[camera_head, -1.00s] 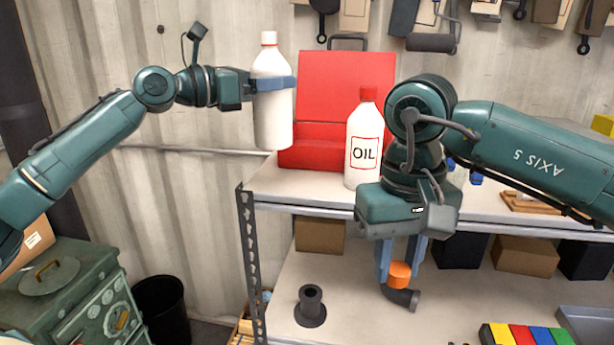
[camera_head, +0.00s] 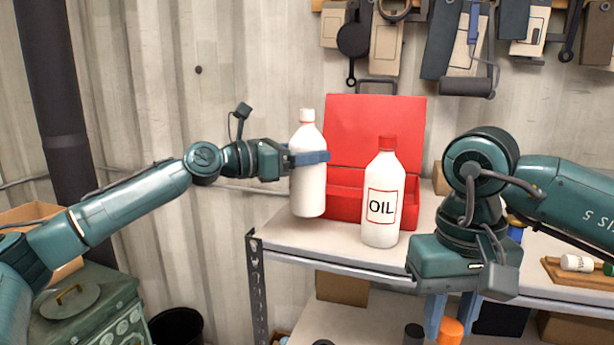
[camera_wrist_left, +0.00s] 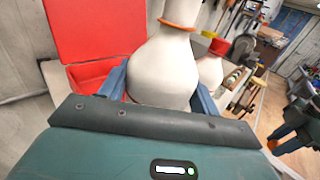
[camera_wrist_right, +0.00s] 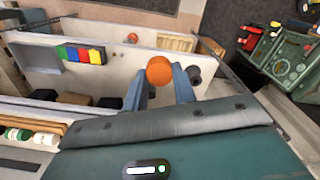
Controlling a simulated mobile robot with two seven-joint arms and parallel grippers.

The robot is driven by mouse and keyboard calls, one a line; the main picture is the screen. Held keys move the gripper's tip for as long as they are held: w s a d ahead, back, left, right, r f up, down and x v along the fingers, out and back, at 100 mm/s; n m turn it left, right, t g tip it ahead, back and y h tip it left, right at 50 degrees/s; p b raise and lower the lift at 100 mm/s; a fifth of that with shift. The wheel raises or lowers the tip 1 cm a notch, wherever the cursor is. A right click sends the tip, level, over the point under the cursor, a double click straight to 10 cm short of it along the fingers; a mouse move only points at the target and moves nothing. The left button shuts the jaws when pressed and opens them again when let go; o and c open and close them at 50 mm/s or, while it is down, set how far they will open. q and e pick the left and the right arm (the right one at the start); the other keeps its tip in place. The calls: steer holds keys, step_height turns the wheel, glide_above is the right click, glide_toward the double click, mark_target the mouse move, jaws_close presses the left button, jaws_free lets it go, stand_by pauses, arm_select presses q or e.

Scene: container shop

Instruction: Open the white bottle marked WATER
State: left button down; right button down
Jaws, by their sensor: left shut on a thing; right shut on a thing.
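A white bottle (camera_head: 307,185) with a pale cap and an orange ring at its neck is upright in my left gripper (camera_head: 309,158). The gripper's blue fingers are shut around its upper body. No lettering shows on its visible side. The bottle also fills the middle of the left wrist view (camera_wrist_left: 160,75). It is at the left end of the upper shelf; I cannot tell whether its base touches.
A white OIL bottle (camera_head: 382,225) with a red cap stands right of the held bottle. An open red box (camera_head: 375,130) is behind both. A small white bottle (camera_head: 577,262) lies on a wooden tray at the right. Tools hang on the back wall.

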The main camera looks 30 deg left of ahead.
mark_target(292, 175)
arm_select(q)
steer(key=shift+f, duration=1.95)
steer(key=shift+f, duration=0.2)
steer(key=shift+c, duration=1.8)
jaws_free()
